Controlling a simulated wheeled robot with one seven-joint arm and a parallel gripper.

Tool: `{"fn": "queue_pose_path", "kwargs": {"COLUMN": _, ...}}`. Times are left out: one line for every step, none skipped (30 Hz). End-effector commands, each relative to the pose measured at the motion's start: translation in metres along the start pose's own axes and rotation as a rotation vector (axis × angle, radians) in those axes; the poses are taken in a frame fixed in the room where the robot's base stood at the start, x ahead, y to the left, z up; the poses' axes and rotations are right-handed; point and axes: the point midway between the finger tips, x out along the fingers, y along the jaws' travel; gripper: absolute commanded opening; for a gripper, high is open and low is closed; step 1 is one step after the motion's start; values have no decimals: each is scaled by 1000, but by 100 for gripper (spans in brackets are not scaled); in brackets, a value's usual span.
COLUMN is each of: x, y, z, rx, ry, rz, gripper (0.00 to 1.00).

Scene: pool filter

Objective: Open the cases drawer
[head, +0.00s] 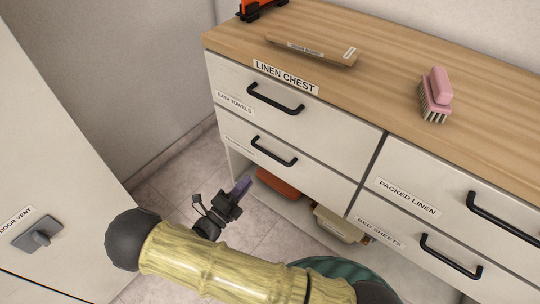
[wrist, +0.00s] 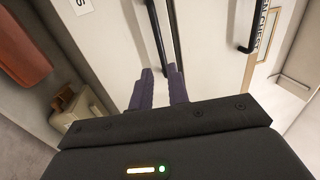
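The linen chest has two drawers on its left side. The lower left drawer (head: 289,165) has a label too small to read, so I cannot confirm it is the cases drawer. It looks closed, with a black bar handle (head: 273,150). My gripper (head: 243,188) is below and in front of this drawer in the head view, with purple fingers. In the wrist view my gripper (wrist: 160,82) is open and empty, its fingers apart. The handle (wrist: 156,40) runs down toward the gap between them; contact cannot be told.
The upper left drawer (head: 310,113) is labelled bath towels. Packed linen (head: 425,178) and bed sheets drawers are at right. An orange item (head: 278,183) and a beige case (head: 338,224) sit on the open shelf below. A pink brush (head: 436,95) stands on top. A door-vent panel is at left.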

Motion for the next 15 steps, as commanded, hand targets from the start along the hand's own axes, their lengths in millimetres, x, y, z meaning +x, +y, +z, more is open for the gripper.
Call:
{"fn": "queue_pose_path", "kwargs": {"x": 10, "y": 2, "z": -1, "rx": -1, "ry": 5, "rz": -1, "gripper": 17}}
{"fn": "queue_pose_path", "kwargs": {"x": 16, "y": 1, "z": -1, "rx": -1, "ry": 5, "rz": -1, "gripper": 17}}
{"fn": "queue_pose_path", "kwargs": {"x": 23, "y": 2, "z": -1, "rx": 0, "ry": 6, "rz": -1, "gripper": 17}}
{"fn": "queue_pose_path", "kwargs": {"x": 28, "y": 2, "z": -1, "rx": 0, "ry": 5, "rz": 0, "gripper": 17}}
{"fn": "queue_pose_path", "kwargs": {"x": 33, "y": 2, "z": -1, "rx": 0, "ry": 5, "rz": 0, "gripper": 17}}
{"fn": "queue_pose_path", "kwargs": {"x": 40, "y": 2, "z": -2, "rx": 0, "ry": 6, "rz": -1, "gripper": 17}}
{"fn": "queue_pose_path", "kwargs": {"x": 46, "y": 2, "z": -2, "rx": -1, "ry": 6, "rz": -1, "gripper": 17}}
{"fn": "queue_pose_path", "kwargs": {"x": 51, "y": 2, "z": -1, "rx": 0, "ry": 6, "rz": 0, "gripper": 17}}
{"fn": "queue_pose_path", "kwargs": {"x": 58, "y": 2, "z": -1, "rx": 0, "ry": 5, "rz": 0, "gripper": 17}}
{"fn": "queue_pose_path", "kwargs": {"x": 63, "y": 2, "z": -1, "rx": 0, "ry": 6, "rz": 0, "gripper": 17}}
{"fn": "queue_pose_path", "kwargs": {"x": 69, "y": 2, "z": -2, "rx": 0, "ry": 7, "rz": 0, "gripper": 17}}
{"fn": "queue_pose_path", "kwargs": {"x": 75, "y": 2, "z": -2, "rx": -1, "ry": 5, "rz": 0, "gripper": 17}}
{"fn": "queue_pose_path", "kwargs": {"x": 81, "y": 2, "z": -2, "rx": 0, "ry": 6, "rz": 0, "gripper": 17}}
{"fn": "queue_pose_path", "kwargs": {"x": 86, "y": 2, "z": -2, "rx": 0, "ry": 6, "rz": 0, "gripper": 17}}
{"fn": "queue_pose_path", "kwargs": {"x": 93, "y": 2, "z": -2, "rx": 0, "ry": 6, "rz": 0, "gripper": 17}}
